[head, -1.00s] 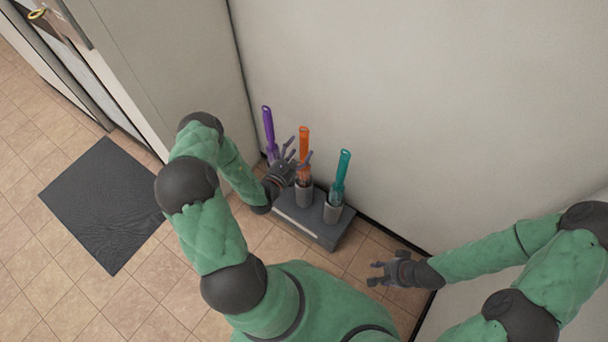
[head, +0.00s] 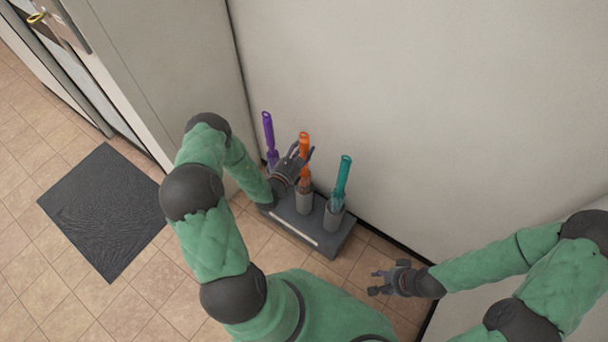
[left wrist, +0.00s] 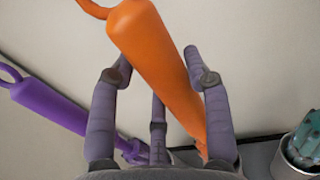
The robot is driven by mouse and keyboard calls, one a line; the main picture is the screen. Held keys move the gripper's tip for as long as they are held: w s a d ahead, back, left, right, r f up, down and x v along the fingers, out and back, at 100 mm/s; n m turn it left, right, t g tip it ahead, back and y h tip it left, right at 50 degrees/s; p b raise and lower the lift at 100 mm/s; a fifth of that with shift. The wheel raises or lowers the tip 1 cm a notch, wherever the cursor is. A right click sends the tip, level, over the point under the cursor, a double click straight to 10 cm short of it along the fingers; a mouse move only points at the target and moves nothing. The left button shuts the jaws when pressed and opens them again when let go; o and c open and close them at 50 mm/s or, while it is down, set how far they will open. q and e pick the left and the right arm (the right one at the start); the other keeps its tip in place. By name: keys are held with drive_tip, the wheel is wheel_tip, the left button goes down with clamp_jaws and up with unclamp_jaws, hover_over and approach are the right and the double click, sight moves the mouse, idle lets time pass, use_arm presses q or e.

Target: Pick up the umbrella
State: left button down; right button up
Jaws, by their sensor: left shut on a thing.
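Three umbrellas stand upright in a dark grey stand (head: 322,239) against the wall: a purple umbrella (head: 268,130), an orange umbrella (head: 304,179) in the middle and a teal umbrella (head: 342,178). My left gripper (head: 300,152) is at the handle of the orange umbrella, partly covering it. In the left wrist view the orange handle (left wrist: 158,50) passes between my fingers, and the gripper is shut on it. The purple umbrella (left wrist: 48,105) lies to the left there. My right gripper (head: 380,282) is open and empty, right of the stand.
A dark mat (head: 104,212) lies on the tiled floor at the left. A pale wall (head: 430,110) rises right behind the stand, and a cabinet-like wall (head: 175,70) stands to the left. Tiled floor in front is partly free.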

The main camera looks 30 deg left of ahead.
use_arm(q)
drive_tip(key=shift+r, duration=0.1)
wheel_tip(320, 180, up, 18)
drive_tip(key=p, duration=0.7)
drive_tip(key=shift+f, duration=0.2)
wheel_tip(320, 180, up, 9)
drive_tip(key=p, duration=0.8)
drive_tip(key=shift+r+p, duration=0.2)
drive_tip(key=shift+p, duration=0.2)
